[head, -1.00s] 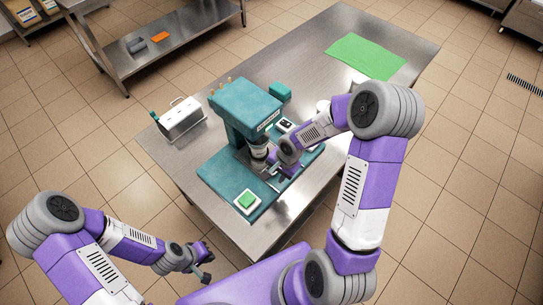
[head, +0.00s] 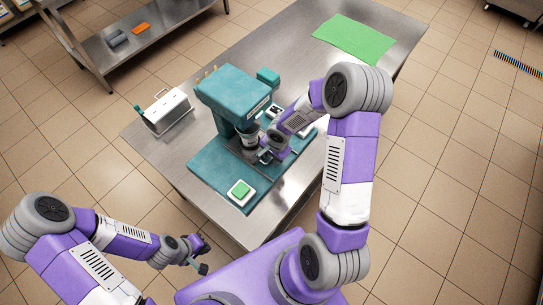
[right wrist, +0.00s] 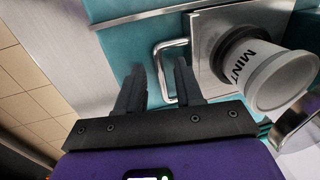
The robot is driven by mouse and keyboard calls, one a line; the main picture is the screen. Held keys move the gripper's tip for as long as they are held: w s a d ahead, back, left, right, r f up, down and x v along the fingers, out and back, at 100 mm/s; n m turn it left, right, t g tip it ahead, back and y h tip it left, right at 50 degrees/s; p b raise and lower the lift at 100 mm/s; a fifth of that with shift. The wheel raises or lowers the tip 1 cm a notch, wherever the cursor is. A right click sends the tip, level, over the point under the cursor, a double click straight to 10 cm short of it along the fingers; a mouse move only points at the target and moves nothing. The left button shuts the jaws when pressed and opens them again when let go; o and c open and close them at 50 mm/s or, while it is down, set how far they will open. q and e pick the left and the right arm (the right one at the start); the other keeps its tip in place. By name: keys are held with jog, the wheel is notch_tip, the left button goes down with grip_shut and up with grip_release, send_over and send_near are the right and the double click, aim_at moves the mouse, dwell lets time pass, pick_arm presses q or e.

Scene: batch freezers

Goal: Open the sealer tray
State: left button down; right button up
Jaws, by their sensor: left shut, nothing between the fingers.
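The teal sealer (head: 232,105) stands on a steel table, with a green button (head: 240,190) on its base. Its steel tray (right wrist: 205,28) shows in the right wrist view, with a chrome loop handle (right wrist: 157,52) on its edge. A white cup marked MINT (right wrist: 270,75) is at the tray. My right gripper (head: 265,156) is low beside the sealer's head. In the right wrist view its fingers (right wrist: 159,66) are apart, with the handle's bar between them; contact cannot be told. My left gripper (head: 204,256) is shut and empty, off the table's front left.
A green mat (head: 353,39) lies at the far end. A steel shelf unit (head: 130,48) stands back left. The table between sealer and mat is mostly clear.

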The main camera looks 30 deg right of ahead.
grip_shut()
dwell(1.4)
